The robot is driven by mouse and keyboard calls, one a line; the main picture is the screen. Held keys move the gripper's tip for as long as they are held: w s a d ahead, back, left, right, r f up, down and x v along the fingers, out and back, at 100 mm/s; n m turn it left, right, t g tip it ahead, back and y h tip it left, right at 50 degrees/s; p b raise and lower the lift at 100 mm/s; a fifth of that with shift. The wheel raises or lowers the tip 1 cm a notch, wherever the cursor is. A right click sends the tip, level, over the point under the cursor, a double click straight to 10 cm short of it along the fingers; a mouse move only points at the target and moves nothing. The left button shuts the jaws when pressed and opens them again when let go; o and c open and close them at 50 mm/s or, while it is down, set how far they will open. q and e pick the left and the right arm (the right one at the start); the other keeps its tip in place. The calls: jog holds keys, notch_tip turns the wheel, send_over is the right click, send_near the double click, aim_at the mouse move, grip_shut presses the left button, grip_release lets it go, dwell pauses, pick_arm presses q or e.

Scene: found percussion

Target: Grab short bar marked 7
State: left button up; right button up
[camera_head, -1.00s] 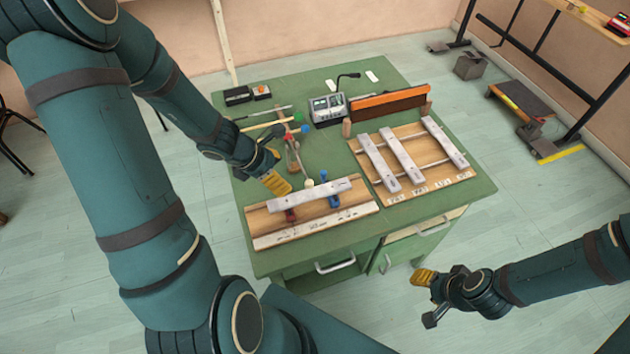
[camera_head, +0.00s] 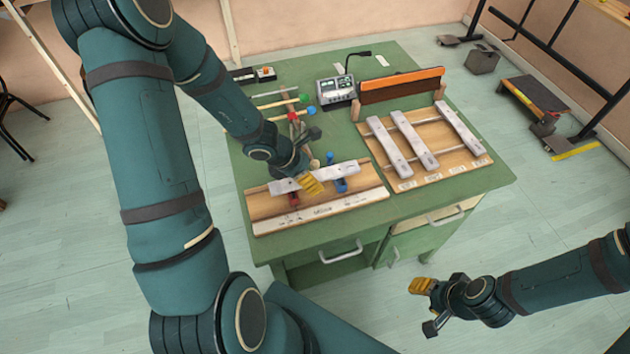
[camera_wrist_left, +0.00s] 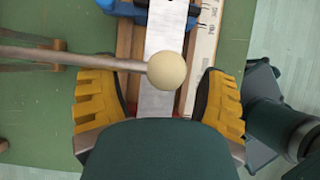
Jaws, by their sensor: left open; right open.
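A short silver bar (camera_head: 337,173) lies across red and blue supports on the left wooden board; no 7 is legible on it. My left gripper (camera_head: 308,184) is open over this bar and hides part of its middle. In the left wrist view the bar (camera_wrist_left: 157,103) runs between the two open yellow fingers of the left gripper (camera_wrist_left: 160,108). A mallet's cream ball (camera_wrist_left: 166,70) covers part of the bar there, its shaft coming from the left. My right gripper (camera_head: 428,305) is open and empty, in front of the bench and well away from it.
The right wooden rack (camera_head: 458,160) carries three silver bars (camera_head: 413,140) above small labels, too small to read. An orange-topped board (camera_head: 402,84) stands behind it. A grey device (camera_head: 337,90) and coloured mallets (camera_head: 291,116) lie on the green bench (camera_head: 225,190).

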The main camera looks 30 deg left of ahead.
pick_arm(q)
jog(key=shift+w+d+f, duration=0.1)
jog(key=shift+w+f, duration=0.05)
jog(key=shift+f, duration=0.2)
jog(key=shift+r, duration=0.1)
grip_shut()
